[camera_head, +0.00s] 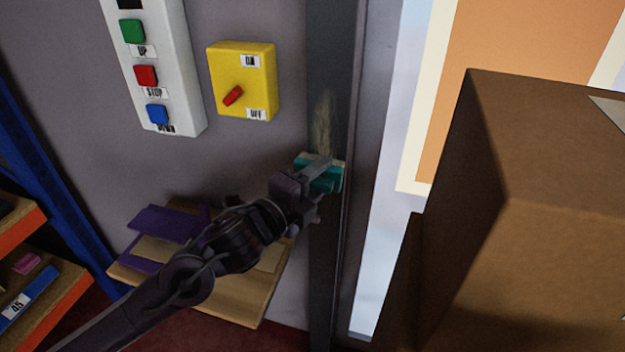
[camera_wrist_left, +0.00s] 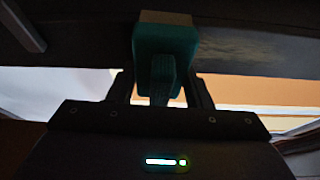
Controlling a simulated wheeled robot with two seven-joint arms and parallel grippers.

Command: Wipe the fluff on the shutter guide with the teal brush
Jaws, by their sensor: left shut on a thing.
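My left gripper (camera_head: 312,185) is shut on the teal brush (camera_head: 327,177) and holds it against or just in front of the dark shutter guide (camera_head: 333,60). In the left wrist view the teal brush (camera_wrist_left: 165,50) sits between the fingers of the left gripper (camera_wrist_left: 162,88), its pale bristle edge toward the dark guide (camera_wrist_left: 240,45). A pale streak of fluff (camera_head: 323,122) lies on the guide just above the brush. Whether the bristles touch the guide is hard to tell. My right gripper is in neither view.
A control box (camera_head: 160,70) with green, red and blue buttons and a yellow switch box (camera_head: 243,80) are on the wall left of the guide. A wooden shelf (camera_head: 235,300) with purple pieces is below. Large brown boxes (camera_head: 540,180) stand at right. An orange-edged rack (camera_head: 60,305) is at far left.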

